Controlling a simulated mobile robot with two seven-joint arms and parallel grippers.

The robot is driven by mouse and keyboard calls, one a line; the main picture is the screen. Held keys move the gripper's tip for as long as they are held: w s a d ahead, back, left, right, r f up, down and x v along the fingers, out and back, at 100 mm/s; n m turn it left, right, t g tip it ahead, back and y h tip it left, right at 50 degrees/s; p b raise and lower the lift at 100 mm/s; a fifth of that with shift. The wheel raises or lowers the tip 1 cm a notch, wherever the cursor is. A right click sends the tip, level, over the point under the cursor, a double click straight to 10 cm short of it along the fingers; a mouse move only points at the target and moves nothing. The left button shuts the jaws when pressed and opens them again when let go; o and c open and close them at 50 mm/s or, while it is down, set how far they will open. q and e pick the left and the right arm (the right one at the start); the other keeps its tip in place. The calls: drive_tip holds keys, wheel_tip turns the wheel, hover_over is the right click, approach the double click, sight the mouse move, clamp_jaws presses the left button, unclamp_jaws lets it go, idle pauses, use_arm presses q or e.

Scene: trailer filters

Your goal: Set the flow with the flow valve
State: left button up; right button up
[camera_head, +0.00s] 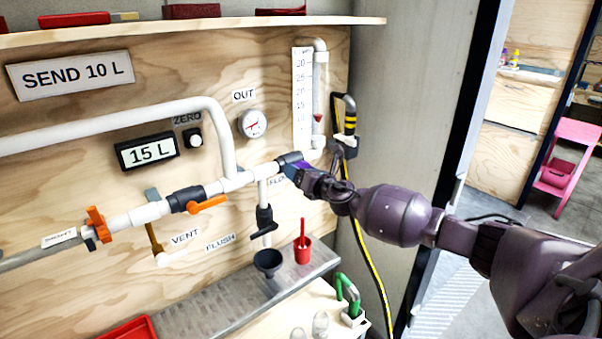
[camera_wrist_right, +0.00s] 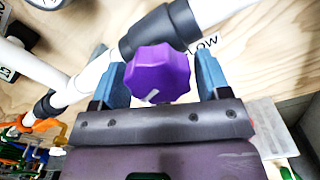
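The flow valve's purple faceted knob (camera_wrist_right: 157,74) shows in the right wrist view, on a dark grey valve body (camera_wrist_right: 150,32) in the white pipe. My right gripper (camera_wrist_right: 163,66) is open, with one blue finger on each side of the knob. A small gap shows at the right finger; I cannot tell whether the left finger touches. In the head view my right gripper (camera_head: 292,168) covers most of the valve, and a bit of the purple knob (camera_head: 303,165) shows. The "FLOW" label is partly hidden. My left gripper is not in view.
The display (camera_head: 147,151) reads 15 L, and a sign (camera_head: 70,75) says "SEND 10 L". Beside the valve are a round OUT gauge (camera_head: 252,123), a scaled tube (camera_head: 302,98) and an orange-handled valve (camera_head: 207,204). A yellow hose (camera_head: 367,257) hangs near my right arm.

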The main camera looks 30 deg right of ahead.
drive_tip(key=shift+o, duration=0.7)
drive_tip(key=s, duration=1)
drive_tip(key=shift+s+d, duration=0.4)
drive_tip(key=shift+d, duration=0.05)
